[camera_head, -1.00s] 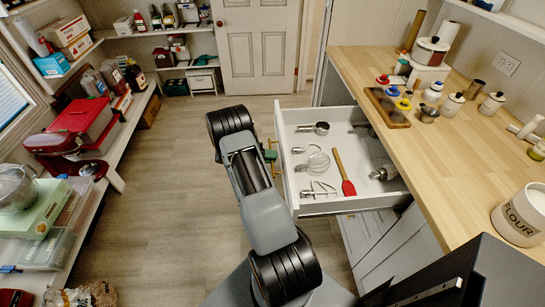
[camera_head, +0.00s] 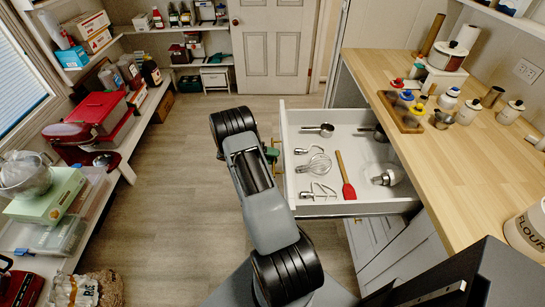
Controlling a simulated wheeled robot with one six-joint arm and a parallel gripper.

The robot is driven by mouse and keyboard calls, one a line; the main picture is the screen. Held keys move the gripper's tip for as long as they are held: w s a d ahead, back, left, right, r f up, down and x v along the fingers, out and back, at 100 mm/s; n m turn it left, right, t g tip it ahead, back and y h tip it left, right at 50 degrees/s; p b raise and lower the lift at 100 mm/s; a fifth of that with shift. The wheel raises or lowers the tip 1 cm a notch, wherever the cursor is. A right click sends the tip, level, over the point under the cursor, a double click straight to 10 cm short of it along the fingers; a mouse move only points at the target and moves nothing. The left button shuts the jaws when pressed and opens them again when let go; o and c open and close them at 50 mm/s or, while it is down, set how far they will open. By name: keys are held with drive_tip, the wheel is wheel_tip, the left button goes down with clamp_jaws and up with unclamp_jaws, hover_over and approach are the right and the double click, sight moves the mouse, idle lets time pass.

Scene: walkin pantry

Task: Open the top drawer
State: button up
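The top drawer (camera_head: 352,209) is white and stands well out from the cabinet under the wooden counter. Inside it lie a red spatula (camera_head: 346,178), a whisk (camera_head: 318,164), a measuring cup (camera_head: 321,130) and other metal tools. My gripper (camera_head: 271,153) is at the outer left face of the drawer front, by a small gold handle. My arm covers most of it, so its fingers and any hold on the handle cannot be made out.
The counter (camera_head: 465,160) holds a wooden tray (camera_head: 402,115), several jars and a flour canister (camera_head: 527,232). Shelves with goods line the left wall. A white door (camera_head: 272,48) is at the back. The wooden floor (camera_head: 165,165) left of my arm is clear.

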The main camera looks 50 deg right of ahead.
drive_tip(key=b+v, duration=0.2)
drive_tip(key=v, duration=1.2)
drive_tip(key=shift+d+r, duration=0.1)
idle(0.4)
